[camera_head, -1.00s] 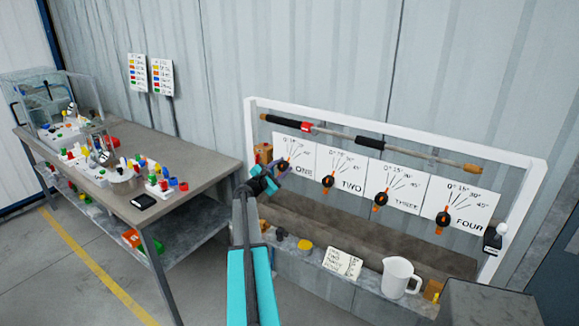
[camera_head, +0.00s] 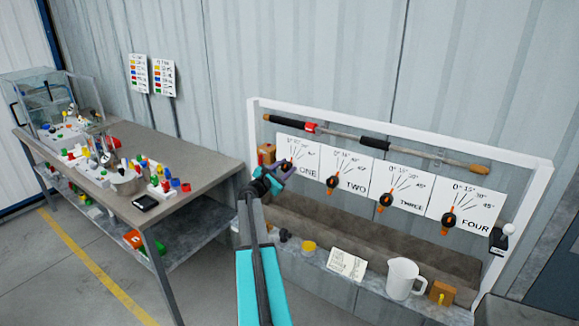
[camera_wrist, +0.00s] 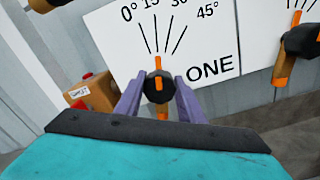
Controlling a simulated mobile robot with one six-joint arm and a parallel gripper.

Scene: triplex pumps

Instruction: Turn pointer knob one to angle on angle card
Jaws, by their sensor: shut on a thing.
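Knob one is a black round knob (camera_wrist: 158,88) with an orange pointer, on the white panel (camera_wrist: 215,40) marked ONE. In the wrist view its orange tip points up, near the middle of the printed angle lines, which run from 0° to 45°. My gripper (camera_wrist: 159,98) has its two purple fingers on either side of the knob and is shut on it. In the head view my gripper (camera_head: 286,170) covers part of knob one. I cannot pick out an angle card with certainty; an open white booklet (camera_head: 347,264) with unreadable writing lies on the ledge.
Knobs two (camera_head: 332,182), three (camera_head: 386,201) and four (camera_head: 449,220) sit to the right on the same frame. An orange-brown box (camera_wrist: 92,93) is left of panel one. A white jug (camera_head: 402,279) and yellow pot (camera_head: 308,246) stand on the ledge. A cluttered workbench (camera_head: 205,165) is at left.

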